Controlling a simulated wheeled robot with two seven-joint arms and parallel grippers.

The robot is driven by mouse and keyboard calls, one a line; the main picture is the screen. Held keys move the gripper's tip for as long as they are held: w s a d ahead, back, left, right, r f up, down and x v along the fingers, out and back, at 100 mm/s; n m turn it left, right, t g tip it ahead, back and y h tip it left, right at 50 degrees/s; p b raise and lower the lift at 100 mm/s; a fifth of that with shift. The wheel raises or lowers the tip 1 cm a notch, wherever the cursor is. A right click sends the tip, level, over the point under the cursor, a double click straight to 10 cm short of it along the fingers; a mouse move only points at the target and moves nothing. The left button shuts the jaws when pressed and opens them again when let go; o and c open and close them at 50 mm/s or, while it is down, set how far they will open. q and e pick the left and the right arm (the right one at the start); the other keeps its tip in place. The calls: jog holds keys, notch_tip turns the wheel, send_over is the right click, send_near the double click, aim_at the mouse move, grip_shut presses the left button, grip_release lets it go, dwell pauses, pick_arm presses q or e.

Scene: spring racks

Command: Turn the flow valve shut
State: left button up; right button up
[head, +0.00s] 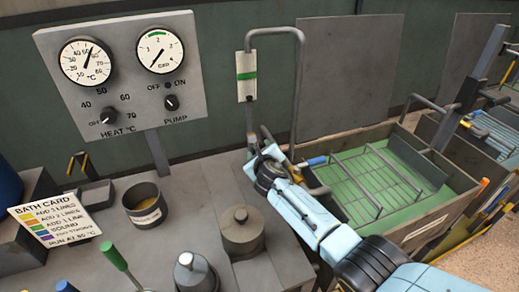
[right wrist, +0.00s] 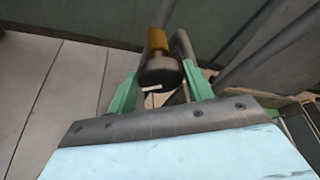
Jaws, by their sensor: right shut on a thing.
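The flow valve's dark round knob (right wrist: 160,76) shows in the right wrist view, with a white mark on its face and a brass stem (right wrist: 157,40) behind it. My right gripper (right wrist: 165,86) is shut on the knob, with a green finger on each side. In the head view my right gripper (head: 262,160) is at the foot of the bent grey pipe (head: 298,85) and mostly hides the valve. A white flow tube with a green band (head: 246,75) is on the pipe above it. My left gripper is not in view.
A panel with two dials (head: 125,75) stands at the back left. A pot (head: 241,232), a cup (head: 144,204) and a bath card (head: 50,215) are on the bench. A green-floored tank (head: 440,205) with rails lies to the right of the pipe.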

jog(key=shift+d+r+m+g+y+p, duration=0.1)
jog(key=shift+m+g+y+p, duration=0.15)
jog(key=shift+m+y+p, duration=0.35)
jog(key=shift+d+f+m+g+y+p, duration=0.1)
jog(key=shift+m+g+y+p, duration=0.15)
jog(key=shift+m+p, duration=0.65)
jog(key=shift+d+r+m+g+y+p, duration=0.1)
jog(key=shift+m+g+y+p, duration=0.1)
jog(key=shift+m+y+p, duration=0.5)
jog(key=o, duration=0.9)
jog(key=shift+h, duration=0.25)
jog(key=shift+o, duration=0.2)
jog(key=shift+d, duration=0.15)
